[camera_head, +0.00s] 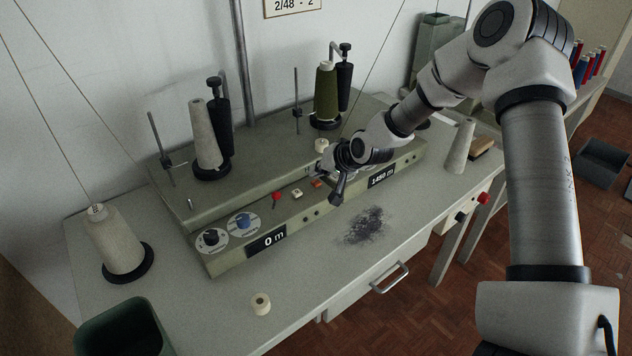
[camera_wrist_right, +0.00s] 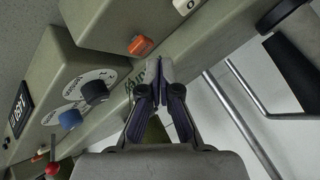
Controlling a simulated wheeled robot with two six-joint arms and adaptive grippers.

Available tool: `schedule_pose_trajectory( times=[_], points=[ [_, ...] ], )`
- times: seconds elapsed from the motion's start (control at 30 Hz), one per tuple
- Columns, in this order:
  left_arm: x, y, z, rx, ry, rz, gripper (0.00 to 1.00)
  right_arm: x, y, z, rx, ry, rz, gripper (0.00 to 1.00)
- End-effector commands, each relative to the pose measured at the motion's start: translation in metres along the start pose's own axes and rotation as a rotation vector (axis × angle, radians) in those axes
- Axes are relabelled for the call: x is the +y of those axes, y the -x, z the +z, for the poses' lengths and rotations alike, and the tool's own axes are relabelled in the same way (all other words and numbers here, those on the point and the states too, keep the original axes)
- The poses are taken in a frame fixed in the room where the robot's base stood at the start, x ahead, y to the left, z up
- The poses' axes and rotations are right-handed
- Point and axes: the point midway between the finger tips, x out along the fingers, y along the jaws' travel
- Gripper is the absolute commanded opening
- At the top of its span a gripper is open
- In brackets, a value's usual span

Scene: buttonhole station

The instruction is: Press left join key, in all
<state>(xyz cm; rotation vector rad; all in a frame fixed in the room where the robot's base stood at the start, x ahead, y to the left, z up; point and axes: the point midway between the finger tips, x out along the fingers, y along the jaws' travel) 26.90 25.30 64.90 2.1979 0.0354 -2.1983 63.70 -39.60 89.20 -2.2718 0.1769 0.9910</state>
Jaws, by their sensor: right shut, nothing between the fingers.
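The winding machine (camera_head: 225,262) stands on the table with a left section reading 0 m and a right section reading 1450 m. On the left section, a red-knobbed lever (camera_head: 276,197), a white key (camera_head: 297,193) and an orange key (camera_head: 317,183) sit in a row. I cannot read which one is the join key. My right gripper (camera_head: 338,192) is shut and empty, just right of the orange key. In the right wrist view, its fingertips (camera_wrist_right: 160,70) are close below the orange key (camera_wrist_right: 140,45), apparently apart from it. The white key (camera_wrist_right: 186,5) is at the top edge.
Thread cones stand on the machine, including a grey cone (camera_head: 207,135) and a green cone (camera_head: 326,92). A large cream cone (camera_head: 115,240) and a small spool (camera_head: 261,303) are on the table. The front middle is bare except for a dark smudge (camera_head: 367,225).

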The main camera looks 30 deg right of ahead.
Motion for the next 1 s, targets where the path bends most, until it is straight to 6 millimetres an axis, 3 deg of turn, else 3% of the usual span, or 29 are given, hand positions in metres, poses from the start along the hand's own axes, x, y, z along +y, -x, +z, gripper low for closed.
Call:
schedule_pose_trajectory(
  times=[1.0],
  points=[
    [0.000, -0.012, 0.000, 0.000, 0.000, 0.000, 1.00, 0.006, -0.008, 0.006, 0.000, 0.000, 0.000, 0.00]
  ],
)
